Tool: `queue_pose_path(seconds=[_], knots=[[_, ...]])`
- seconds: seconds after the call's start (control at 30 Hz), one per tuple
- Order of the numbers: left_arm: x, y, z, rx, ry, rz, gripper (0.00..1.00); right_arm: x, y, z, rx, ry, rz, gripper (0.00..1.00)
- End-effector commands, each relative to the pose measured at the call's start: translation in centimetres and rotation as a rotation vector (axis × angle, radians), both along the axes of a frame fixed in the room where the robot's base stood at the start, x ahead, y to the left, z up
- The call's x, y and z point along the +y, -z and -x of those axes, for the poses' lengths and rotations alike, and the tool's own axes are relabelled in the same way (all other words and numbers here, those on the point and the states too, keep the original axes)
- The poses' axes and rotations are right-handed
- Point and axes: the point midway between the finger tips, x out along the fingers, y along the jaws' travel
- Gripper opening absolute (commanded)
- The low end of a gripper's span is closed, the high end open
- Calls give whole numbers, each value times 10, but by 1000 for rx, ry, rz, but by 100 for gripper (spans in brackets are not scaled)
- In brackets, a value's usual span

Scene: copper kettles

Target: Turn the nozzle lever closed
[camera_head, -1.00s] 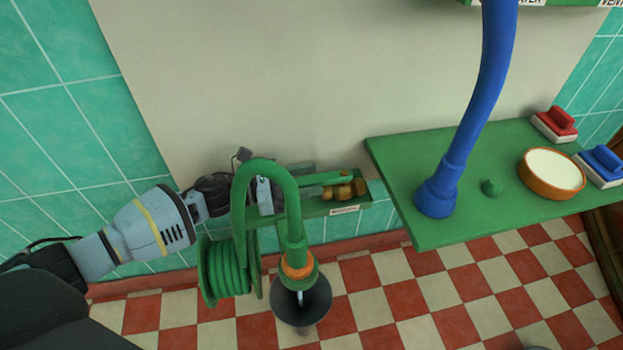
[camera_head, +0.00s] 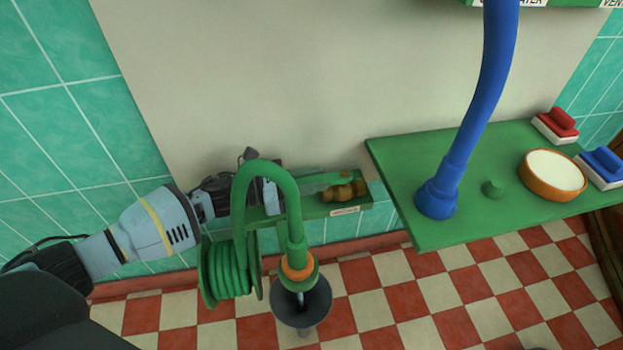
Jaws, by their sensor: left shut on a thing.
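The brass nozzle (camera_head: 343,193) lies at the right end of a narrow green shelf against the wall. A green lever (camera_head: 322,180) runs left from the top of the nozzle, roughly along the shelf, toward my left gripper. My left gripper (camera_head: 274,193) reaches in from the left, behind the arch of a green hose, which hides part of its jaws. It is shut on the lever's left end, though the contact itself is mostly hidden. My right gripper is not in view.
The green hose (camera_head: 294,215) arches in front of my left gripper, ending above a dark funnel (camera_head: 302,318). A hose reel (camera_head: 225,275) hangs below. A green table (camera_head: 440,232) at right carries a blue hose (camera_head: 478,100), a bowl (camera_head: 551,176) and brushes.

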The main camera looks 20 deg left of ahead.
Motion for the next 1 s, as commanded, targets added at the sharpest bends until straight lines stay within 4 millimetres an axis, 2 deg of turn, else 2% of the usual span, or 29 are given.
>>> queue_pose_path(seconds=[0.17, 0.5, 0.7, 1.0], knots=[[-5, -2, 5, -1, -52, 4, 0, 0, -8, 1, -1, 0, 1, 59], [-18, -2, 17, 1, -289, 8, 0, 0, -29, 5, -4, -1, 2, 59], [-22, -1, 20, 0, -383, 4, 0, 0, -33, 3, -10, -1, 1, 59], [-21, -1, 20, -1, -395, 0, 0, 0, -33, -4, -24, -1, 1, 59]])
